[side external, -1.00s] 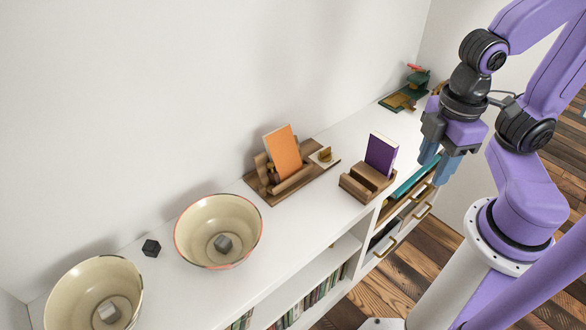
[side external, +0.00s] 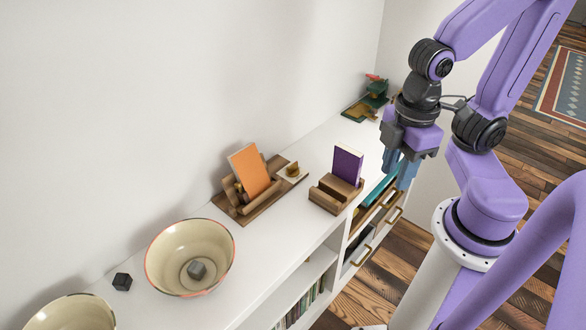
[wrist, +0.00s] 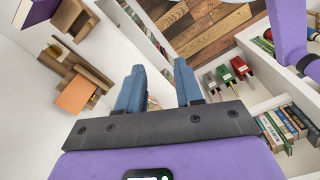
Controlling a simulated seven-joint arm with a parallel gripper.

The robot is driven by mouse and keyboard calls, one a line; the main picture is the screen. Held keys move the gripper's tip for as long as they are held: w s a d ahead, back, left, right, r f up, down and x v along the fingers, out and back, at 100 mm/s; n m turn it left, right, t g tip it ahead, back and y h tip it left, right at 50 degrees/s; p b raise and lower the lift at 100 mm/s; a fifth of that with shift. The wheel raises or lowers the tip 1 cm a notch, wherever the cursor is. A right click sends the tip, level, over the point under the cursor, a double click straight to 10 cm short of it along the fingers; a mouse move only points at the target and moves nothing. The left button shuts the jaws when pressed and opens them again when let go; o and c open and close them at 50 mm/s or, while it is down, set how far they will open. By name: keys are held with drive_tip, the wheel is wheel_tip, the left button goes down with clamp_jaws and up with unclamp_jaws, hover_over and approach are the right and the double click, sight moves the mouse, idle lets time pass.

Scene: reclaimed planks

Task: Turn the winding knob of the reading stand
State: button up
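A wooden reading stand (side external: 241,212) lies on the white shelf top and holds an orange book (side external: 249,170) leaning back. A small brass-coloured knob-like piece (side external: 292,169) sits on a pale plate at the stand's right end. In the wrist view, the orange book (wrist: 75,95) and the brass-coloured piece (wrist: 54,50) show at the left. My gripper (side external: 401,172) hangs to the right of the stand, near the shelf's front edge, apart from it. In the wrist view, my gripper (wrist: 158,88) has its two blue fingers spread with nothing between them.
A wooden holder (side external: 326,201) with a purple book (side external: 347,164) stands between the stand and my gripper. A cream bowl (side external: 190,257) and a dark cube (side external: 122,281) are at the left. A green device (side external: 372,92) is at the far end. Drawers open below.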

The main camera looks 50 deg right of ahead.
drive_tip(key=w+a+m, duration=0.3)
drive_tip(key=w+m, duration=0.6)
drive_tip(key=w, duration=0.4)
drive_tip(key=m, duration=2.2)
hover_over(293, 164)
wheel_tip(293, 164, down, 14)
wheel_tip(293, 164, down, 17)
drive_tip(key=shift+a+r, duration=0.1)
drive_tip(key=shift+a, duration=0.05)
clamp_jaws()
